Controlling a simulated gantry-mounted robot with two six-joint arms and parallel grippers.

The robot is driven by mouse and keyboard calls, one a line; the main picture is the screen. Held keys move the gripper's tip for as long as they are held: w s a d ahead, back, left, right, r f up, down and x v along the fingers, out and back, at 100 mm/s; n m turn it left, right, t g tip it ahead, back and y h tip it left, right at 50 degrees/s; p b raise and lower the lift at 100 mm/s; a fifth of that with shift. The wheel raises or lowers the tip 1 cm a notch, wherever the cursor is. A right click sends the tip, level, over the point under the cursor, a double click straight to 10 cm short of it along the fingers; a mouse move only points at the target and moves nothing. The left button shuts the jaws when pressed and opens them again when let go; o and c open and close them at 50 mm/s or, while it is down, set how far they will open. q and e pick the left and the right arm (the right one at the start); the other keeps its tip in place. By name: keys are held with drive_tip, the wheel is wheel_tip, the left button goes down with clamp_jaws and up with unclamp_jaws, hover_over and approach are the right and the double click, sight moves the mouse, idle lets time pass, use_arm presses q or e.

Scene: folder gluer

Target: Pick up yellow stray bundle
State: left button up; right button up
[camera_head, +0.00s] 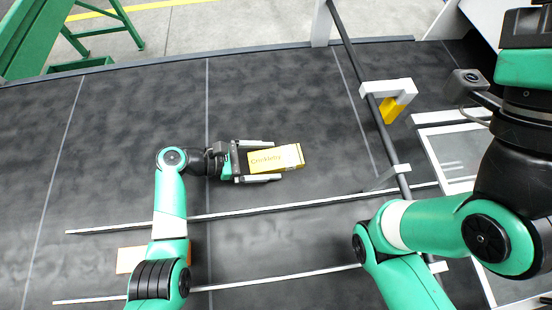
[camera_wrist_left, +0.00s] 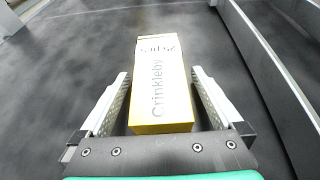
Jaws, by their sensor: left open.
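The yellow stray bundle (camera_head: 276,159) is a yellow box with "Crinkleby" lettering, lying on the dark belt in the head view. My left gripper (camera_head: 278,160) is open, with one finger along each long side of the bundle. In the left wrist view the bundle (camera_wrist_left: 161,85) lies between the two fingers (camera_wrist_left: 160,95), its near end close to the palm.
Two thin metal rails (camera_head: 270,208) run across the belt in front of the bundle. A dark bar (camera_head: 362,75) with brackets and a yellow block (camera_head: 391,109) stands to the right. The belt behind the bundle is clear.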

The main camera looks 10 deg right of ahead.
sight(267, 160)
use_arm(q)
drive_tip(key=c, duration=1.4)
drive_tip(key=shift+r, duration=0.1)
wheel_tip(267, 160, up, 9)
drive_tip(key=p, duration=0.3)
drive_tip(key=shift+r, duration=0.45)
